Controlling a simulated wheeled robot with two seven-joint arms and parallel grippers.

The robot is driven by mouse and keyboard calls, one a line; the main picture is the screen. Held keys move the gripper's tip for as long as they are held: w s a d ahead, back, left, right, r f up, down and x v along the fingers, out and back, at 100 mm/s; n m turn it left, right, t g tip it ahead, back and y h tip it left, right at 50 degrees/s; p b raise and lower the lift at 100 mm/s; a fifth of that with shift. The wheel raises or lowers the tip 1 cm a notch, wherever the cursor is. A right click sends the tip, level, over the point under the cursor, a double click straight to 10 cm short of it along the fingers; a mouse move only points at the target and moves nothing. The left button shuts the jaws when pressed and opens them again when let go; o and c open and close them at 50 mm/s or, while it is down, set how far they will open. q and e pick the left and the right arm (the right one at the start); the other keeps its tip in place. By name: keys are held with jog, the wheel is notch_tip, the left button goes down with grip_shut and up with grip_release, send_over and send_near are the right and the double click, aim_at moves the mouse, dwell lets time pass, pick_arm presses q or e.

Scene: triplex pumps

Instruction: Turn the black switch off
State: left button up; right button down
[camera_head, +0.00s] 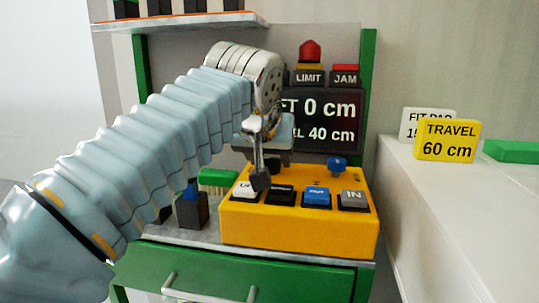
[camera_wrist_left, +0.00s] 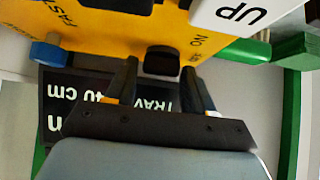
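The yellow control box (camera_head: 300,232) stands on the bench. In the left wrist view the black switch (camera_wrist_left: 161,61) shows between the tips of my left gripper (camera_wrist_left: 160,72), beside an ON label on the yellow face. The two fingers are apart, one on each side of the switch, with small gaps visible. I cannot tell the switch's position. In the head view the switch is hidden behind my gripper. My right gripper is not in view.
Next to UP are a black button (camera_head: 280,194), a blue button (camera_head: 317,197) and a grey IN button (camera_head: 353,199). A blue knob (camera_head: 337,164) stands behind them. The display (camera_head: 330,118) reads 0 cm and 40 cm. A yellow TRAVEL 60 cm sign (camera_head: 447,140) stands right.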

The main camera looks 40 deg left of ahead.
pick_arm(q)
jog(key=p+v, duration=0.2)
jog(key=v, duration=1.1)
jog(key=shift+s+d+r, duration=0.15)
jog(key=shift+s+r, duration=0.05)
jog(key=shift+r, duration=0.05)
